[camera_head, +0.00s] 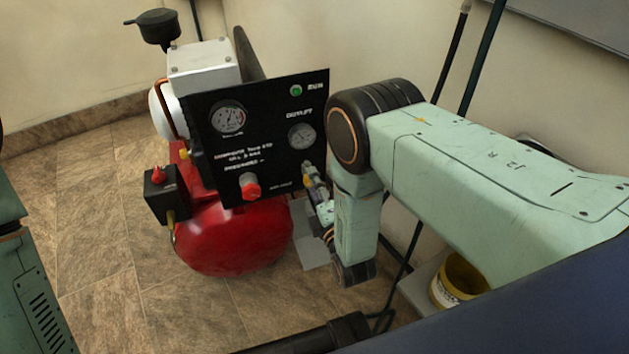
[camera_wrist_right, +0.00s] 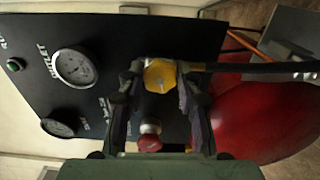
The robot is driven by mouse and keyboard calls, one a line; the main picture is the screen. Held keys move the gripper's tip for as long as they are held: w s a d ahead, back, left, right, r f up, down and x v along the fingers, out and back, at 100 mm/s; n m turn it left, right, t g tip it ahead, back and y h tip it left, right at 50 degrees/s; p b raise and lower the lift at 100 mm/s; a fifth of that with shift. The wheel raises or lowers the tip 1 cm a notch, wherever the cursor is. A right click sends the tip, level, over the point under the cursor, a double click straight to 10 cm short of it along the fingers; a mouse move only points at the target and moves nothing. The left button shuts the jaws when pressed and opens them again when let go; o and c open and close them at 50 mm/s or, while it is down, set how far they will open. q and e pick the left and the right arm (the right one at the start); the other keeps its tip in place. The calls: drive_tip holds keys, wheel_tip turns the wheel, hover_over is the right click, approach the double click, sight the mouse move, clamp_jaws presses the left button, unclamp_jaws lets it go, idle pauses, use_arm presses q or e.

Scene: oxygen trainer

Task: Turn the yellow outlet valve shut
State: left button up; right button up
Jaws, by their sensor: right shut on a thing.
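The yellow outlet valve (camera_wrist_right: 160,76) sits on the black panel (camera_wrist_right: 110,35) and lies between the fingertips of my right gripper (camera_wrist_right: 160,90) in the right wrist view. The fingers are closed on its sides. In the head view my right gripper (camera_head: 318,190) reaches the panel's lower right, and the valve is mostly hidden behind the fingers and arm. My left gripper is not in view; only part of my left arm shows at the left edge.
A red tank (camera_head: 235,240) stands below the panel. A red knob (camera_head: 250,187) and two gauges are on the panel, and a black box with a red button (camera_head: 158,173) is at its left. A yellow bucket (camera_head: 458,280) stands at the lower right. The tiled floor (camera_head: 90,240) at left is clear.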

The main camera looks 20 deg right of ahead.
drive_tip(key=m+p, duration=0.2)
drive_tip(key=m, duration=0.8)
drive_tip(key=m+p, duration=0.2)
drive_tip(key=m, duration=0.9)
drive_tip(key=shift+a+f, duration=0.15)
drive_tip(key=shift+m, duration=0.3)
drive_tip(key=o, duration=1.1)
drive_tip(key=shift+o, duration=0.2)
drive_tip(key=s, duration=0.7)
drive_tip(key=shift+s, duration=0.3)
